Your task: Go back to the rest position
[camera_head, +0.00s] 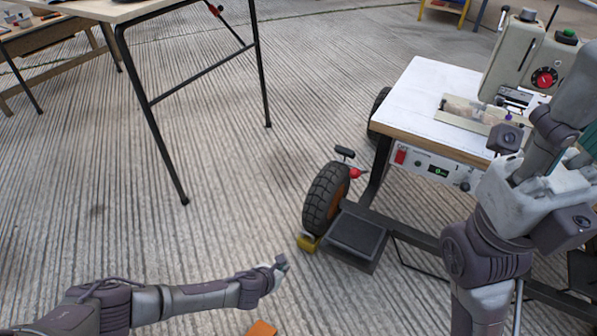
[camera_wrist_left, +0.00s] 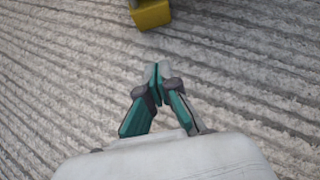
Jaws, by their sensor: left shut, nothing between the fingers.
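My left gripper (camera_head: 280,263) is low in the head view, at the end of my left arm stretched in from the lower left. It is over bare floor, apart from the wheeled machine table to its right. In the left wrist view, the two teal-and-grey fingers of my left gripper (camera_wrist_left: 157,73) meet at their tips with nothing between them. My right arm (camera_head: 485,250) is at the right side of the head view, bent up in front of the machine table. Its gripper's fingers do not show clearly.
A wheeled table (camera_head: 425,85) carries a sewing machine (camera_head: 520,60). Its tyre (camera_head: 325,198), dark pedal (camera_head: 356,239) and a yellow block (camera_head: 307,242) are right of my left gripper. A black-legged table (camera_head: 190,72) stands upper left. Ribbed floor (camera_head: 150,220) between is clear.

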